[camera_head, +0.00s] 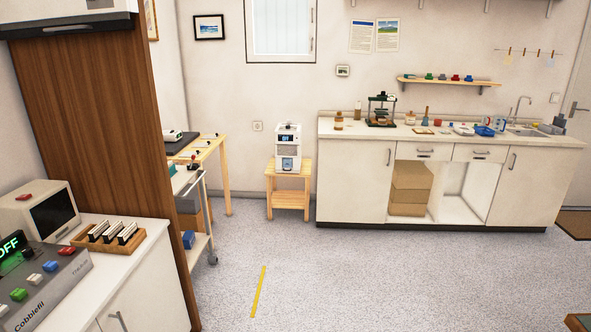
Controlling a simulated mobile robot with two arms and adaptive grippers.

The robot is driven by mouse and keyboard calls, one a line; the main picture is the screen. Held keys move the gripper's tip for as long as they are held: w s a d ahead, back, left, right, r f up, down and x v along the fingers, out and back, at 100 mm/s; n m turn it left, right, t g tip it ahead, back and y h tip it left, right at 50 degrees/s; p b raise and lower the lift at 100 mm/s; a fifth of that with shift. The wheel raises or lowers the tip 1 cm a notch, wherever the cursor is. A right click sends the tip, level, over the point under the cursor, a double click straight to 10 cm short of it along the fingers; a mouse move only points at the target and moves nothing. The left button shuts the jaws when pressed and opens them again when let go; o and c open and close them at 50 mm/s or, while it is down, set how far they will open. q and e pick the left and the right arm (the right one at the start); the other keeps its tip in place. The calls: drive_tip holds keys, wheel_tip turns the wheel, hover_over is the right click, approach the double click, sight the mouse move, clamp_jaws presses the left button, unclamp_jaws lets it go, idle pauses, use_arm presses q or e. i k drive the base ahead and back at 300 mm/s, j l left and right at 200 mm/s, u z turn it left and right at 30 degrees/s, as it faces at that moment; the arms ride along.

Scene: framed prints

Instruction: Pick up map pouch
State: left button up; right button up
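I cannot make out a map pouch for certain in the head view. The long white counter (345,130) along the back wall carries several small items, too small to identify surely. Among them are a blue basket (484,131) and a dark press-like device (381,111). Neither of my grippers is in view.
A near-left counter (137,249) holds a grey console (52,287), a small monitor (42,208) and a wooden tray (84,240). A tall wooden panel (95,130) stands behind it. A white machine sits on a wooden stool (289,191). The speckled floor (380,280) is open.

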sight(198, 145)
drive_tip(key=i, duration=2.25)
drive_tip(key=i+u, duration=0.1)
drive_tip(key=i, duration=0.35)
drive_tip(key=i+l+u, duration=0.15)
drive_tip(key=i, duration=0.35)
drive_tip(key=i+l+u, duration=0.1)
drive_tip(key=i, duration=0.35)
drive_tip(key=i+l+u, duration=0.15)
drive_tip(key=i, duration=0.3)
drive_tip(key=i+l+u, duration=0.2)
drive_tip(key=i+u, duration=0.25)
drive_tip(key=i+l+u, duration=0.35)
drive_tip(key=i+u, duration=0.15)
